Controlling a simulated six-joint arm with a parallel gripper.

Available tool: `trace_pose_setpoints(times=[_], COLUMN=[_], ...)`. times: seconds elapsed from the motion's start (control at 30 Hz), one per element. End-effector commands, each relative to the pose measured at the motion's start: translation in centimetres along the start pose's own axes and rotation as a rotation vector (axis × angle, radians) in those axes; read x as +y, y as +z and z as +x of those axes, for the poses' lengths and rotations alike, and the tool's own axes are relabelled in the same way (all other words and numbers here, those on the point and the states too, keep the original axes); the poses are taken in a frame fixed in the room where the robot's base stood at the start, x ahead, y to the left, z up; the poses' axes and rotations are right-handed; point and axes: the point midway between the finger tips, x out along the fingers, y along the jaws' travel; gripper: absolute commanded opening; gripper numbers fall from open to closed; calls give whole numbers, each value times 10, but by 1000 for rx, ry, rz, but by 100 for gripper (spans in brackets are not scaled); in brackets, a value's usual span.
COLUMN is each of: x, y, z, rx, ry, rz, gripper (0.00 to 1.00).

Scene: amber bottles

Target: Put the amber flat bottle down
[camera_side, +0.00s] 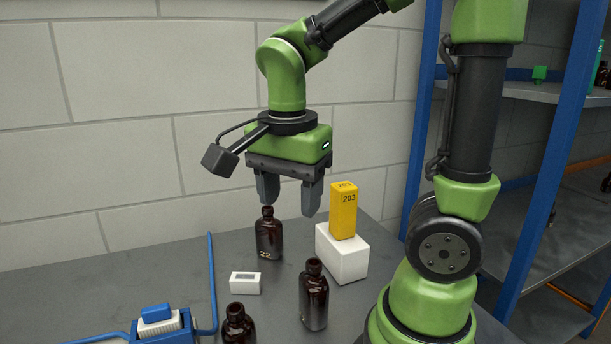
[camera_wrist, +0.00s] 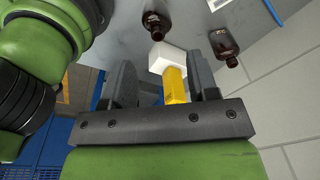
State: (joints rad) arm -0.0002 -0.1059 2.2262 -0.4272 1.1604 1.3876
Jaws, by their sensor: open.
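The amber flat bottle marked 22 (camera_side: 269,241) stands upright on the grey table. It also shows in the wrist view (camera_wrist: 224,44), to the right of the fingers and outside the jaws. My gripper (camera_side: 290,207) is open and points down above the table, with nothing held. In the side view its left finger is just above the bottle's cap. In the wrist view the open gripper (camera_wrist: 158,65) has the yellow block behind and between its fingers; I see no contact.
The yellow block marked 203 (camera_side: 343,212) stands on a white block (camera_side: 342,254). Two dark bottles, one in front (camera_side: 314,298) and one at the bottom edge (camera_side: 238,326), stand nearer. A small white box (camera_side: 245,283) and a blue fixture (camera_side: 163,325) are at left.

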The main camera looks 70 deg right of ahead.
Motion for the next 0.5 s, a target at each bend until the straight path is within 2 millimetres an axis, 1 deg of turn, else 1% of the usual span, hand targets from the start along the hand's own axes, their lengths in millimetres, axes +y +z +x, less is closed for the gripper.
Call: trace_pose_setpoints(times=[0.03, 0.13, 0.2, 0.3, 0.4, 0.5], x=[6, 18, 25, 34, 41, 44], y=[4, 14, 20, 26, 31, 34], z=[-10, -26, -35, -46, -53, -56], rx=[-35, -70, -61, -18, 40, 83], ry=[-78, -238, -355, -500, -604, -664], rz=[-137, -446, -649, -891, -1064, -1163], gripper=[54, 54, 54, 54, 54, 54])
